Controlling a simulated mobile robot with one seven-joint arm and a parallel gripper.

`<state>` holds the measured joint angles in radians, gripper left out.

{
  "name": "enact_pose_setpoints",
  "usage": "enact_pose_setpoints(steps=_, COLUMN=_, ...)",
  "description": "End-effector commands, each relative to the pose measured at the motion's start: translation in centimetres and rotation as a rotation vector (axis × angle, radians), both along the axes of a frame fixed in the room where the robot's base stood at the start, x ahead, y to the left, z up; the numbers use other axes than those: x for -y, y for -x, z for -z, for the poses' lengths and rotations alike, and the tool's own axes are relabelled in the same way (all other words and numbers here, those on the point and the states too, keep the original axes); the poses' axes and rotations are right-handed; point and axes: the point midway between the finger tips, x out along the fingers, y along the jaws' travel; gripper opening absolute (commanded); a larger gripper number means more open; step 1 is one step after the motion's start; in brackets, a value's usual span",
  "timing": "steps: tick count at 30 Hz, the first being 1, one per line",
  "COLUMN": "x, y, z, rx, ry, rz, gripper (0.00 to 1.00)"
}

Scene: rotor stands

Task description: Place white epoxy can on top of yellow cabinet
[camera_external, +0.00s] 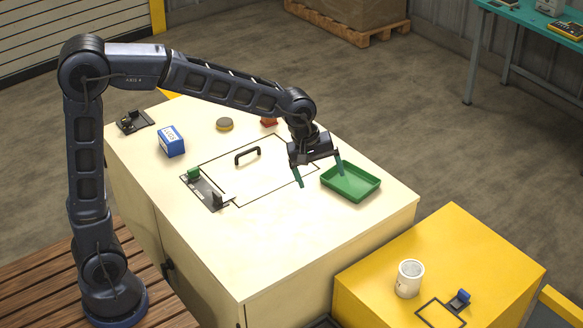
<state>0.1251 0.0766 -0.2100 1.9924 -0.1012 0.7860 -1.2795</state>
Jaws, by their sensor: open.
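A white can (408,279) stands upright on top of the yellow cabinet (450,240) at the lower right. My gripper (320,177) is open and empty. It hangs over the cream workbench top, beside the green tray, with its green-tipped fingers spread apart. It is well apart from the can, up and to the left of it in the picture.
On the cream workbench (270,255) are a green tray (350,182), a blue box (171,141), a black handle (247,155), a small round tin (224,124) and a red item (269,121). A blue-and-black fixture (459,299) stands near the can. The cabinet's rear top is clear.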

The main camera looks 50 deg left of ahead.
Motion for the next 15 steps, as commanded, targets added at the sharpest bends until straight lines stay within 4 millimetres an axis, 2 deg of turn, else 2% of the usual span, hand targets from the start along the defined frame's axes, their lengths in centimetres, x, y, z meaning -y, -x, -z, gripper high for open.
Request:
enact_pose_setpoints(steps=1, x=-1.3, y=1.4, z=-1.0, rx=0.019, ry=-0.021, rz=0.033, gripper=0.88)
enact_pose_setpoints(steps=6, x=-5.4, y=5.7, z=-3.3, rx=0.071, ry=-0.099, rz=0.171, gripper=0.88)
enact_pose_setpoints(steps=15, x=-11.7, y=14.2, z=-5.7, rx=0.140, ry=-0.232, rz=0.407, gripper=0.88)
